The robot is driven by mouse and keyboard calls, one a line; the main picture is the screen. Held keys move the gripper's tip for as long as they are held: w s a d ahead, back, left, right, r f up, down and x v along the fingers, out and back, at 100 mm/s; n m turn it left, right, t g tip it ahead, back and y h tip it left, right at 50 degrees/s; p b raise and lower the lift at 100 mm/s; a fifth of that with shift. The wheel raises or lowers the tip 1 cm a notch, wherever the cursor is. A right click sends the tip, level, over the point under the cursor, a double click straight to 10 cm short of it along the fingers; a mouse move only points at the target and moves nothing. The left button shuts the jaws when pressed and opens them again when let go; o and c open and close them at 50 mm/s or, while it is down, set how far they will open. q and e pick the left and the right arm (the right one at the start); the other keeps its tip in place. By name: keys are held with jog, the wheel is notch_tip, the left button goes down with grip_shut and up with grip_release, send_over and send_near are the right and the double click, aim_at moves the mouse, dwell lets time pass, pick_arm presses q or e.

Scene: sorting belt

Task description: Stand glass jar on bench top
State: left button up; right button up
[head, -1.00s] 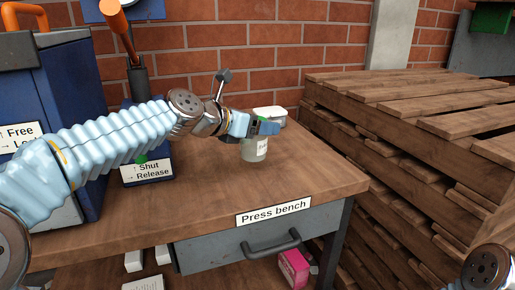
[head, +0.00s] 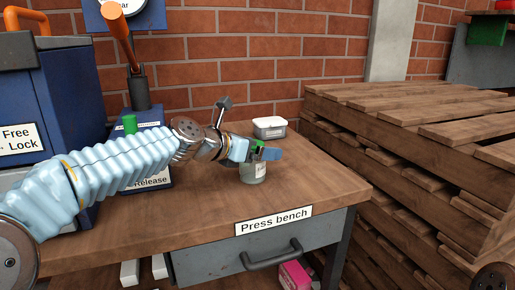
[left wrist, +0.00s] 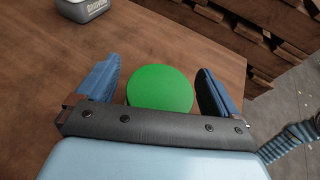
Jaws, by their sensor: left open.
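The glass jar (head: 253,172) is clear with a pale label and a green lid. It is upright on the wooden bench top (head: 215,205), near the bench's right end, and looks to be resting on it. My left gripper (head: 265,152) is at lid height, open, with a finger on either side of the jar. In the left wrist view the round green lid (left wrist: 160,88) lies between the two blue fingers, with a gap visible on each side. The lid hides the jar's body there. My right gripper is out of view.
A blue press (head: 140,95) and a blue cabinet (head: 45,90) stand at the left. Stacked wooden pallets (head: 400,150) are to the right of the bench. The bench front right of the jar is clear.

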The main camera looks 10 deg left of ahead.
pick_arm(q)
jog(key=v, duration=1.2)
dwell(1.0)
